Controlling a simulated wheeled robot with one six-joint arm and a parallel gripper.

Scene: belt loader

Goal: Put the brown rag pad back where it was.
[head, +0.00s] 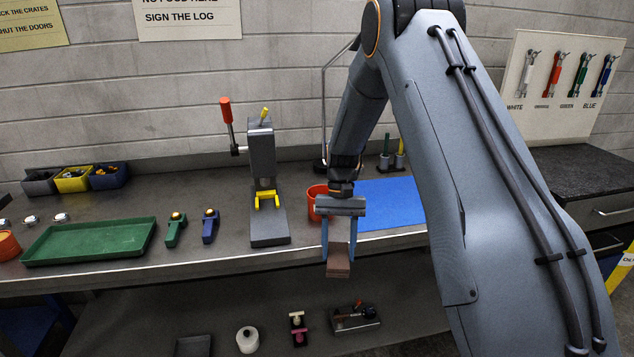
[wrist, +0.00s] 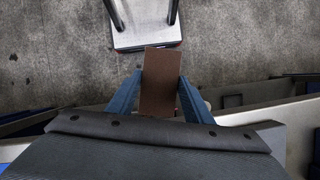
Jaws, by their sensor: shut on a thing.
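The brown rag pad (head: 339,262) is a small flat brown block. My gripper (head: 338,250) is shut on it, with a blue finger on each side. In the head view the pad hangs below the fingers, in front of the bench's front edge. In the wrist view the pad (wrist: 161,80) stands out between the two blue fingers of my gripper (wrist: 160,95), and nothing else touches it there. No labelled spot for the pad shows.
The bench (head: 190,205) bears a green tray (head: 90,243), a lever press (head: 263,180), an orange-red cup (head: 315,202) behind my gripper and a blue mat (head: 385,205). A lower shelf (head: 275,300) holds a white roll (head: 247,340), two stamps and a dark tray.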

